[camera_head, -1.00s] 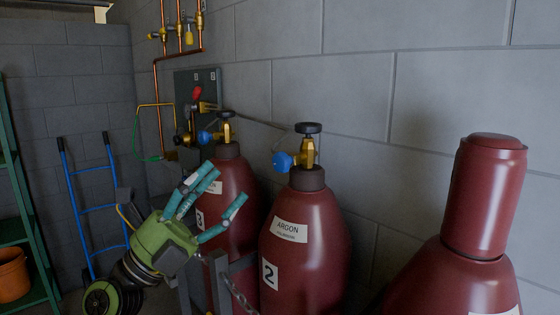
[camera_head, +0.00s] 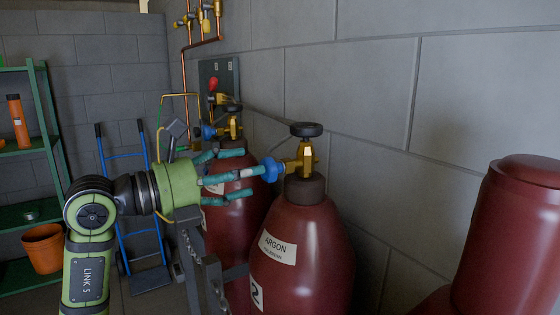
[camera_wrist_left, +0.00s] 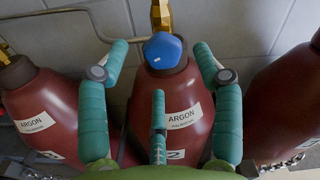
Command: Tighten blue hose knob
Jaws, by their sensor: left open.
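The blue hose knob (camera_head: 271,170) sits on the left side of the brass valve (camera_head: 305,158) on top of the front argon cylinder (camera_head: 300,245). My left gripper (camera_head: 252,174) comes in from the left, its teal fingers spread open and pointing at the knob. In the left wrist view the blue knob (camera_wrist_left: 164,50) lies just beyond and between the two side fingertips, with the third finger below it. The fingers appear apart from the knob there; in the head view one fingertip overlaps it, so contact cannot be told. My right gripper is not in view.
A second cylinder (camera_head: 238,205) with its own blue knob (camera_head: 209,132) stands behind. A capped red cylinder (camera_head: 515,240) is at the right. A cinderblock wall (camera_head: 380,100) runs close behind. A blue hand truck (camera_head: 140,240) and a green shelf (camera_head: 50,150) stand at the left.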

